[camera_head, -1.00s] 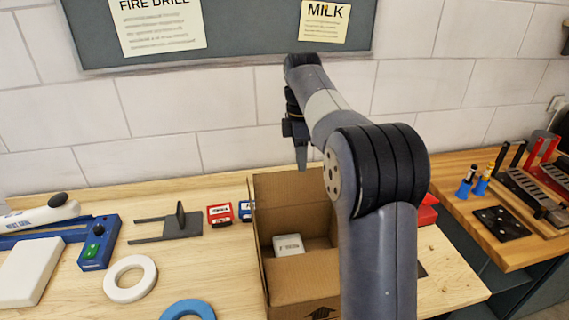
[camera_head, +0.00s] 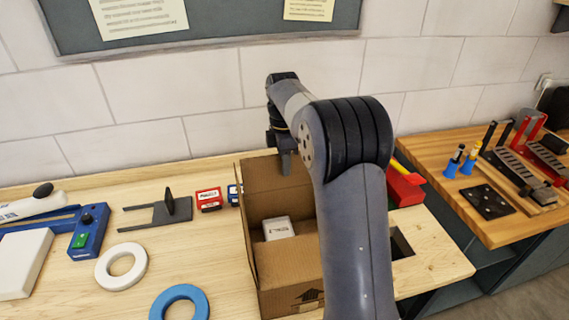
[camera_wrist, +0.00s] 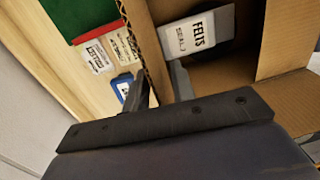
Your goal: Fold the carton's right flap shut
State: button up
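The open brown cardboard carton (camera_head: 252,270) stands on the light wooden bench in the head view. A small white and grey box labelled FELTS (camera_head: 278,228) lies inside it, and this box also shows in the wrist view (camera_wrist: 192,35). My arm covers the carton's right side in the head view, so the right flap cannot be made out there. My gripper (camera_head: 287,168) points down at the carton's back edge.
Small red (camera_head: 209,199) and blue (camera_head: 233,194) boxes sit left of the carton. A dark forked bracket (camera_head: 160,212), a white ring (camera_head: 121,267) and a blue ring (camera_head: 180,303) lie farther left. A red object (camera_head: 405,186) stands right of my arm.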

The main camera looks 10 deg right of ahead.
jog(key=shift+f, duration=0.4)
jog(key=shift+c, duration=0.4)
grip_shut()
dwell(0.8)
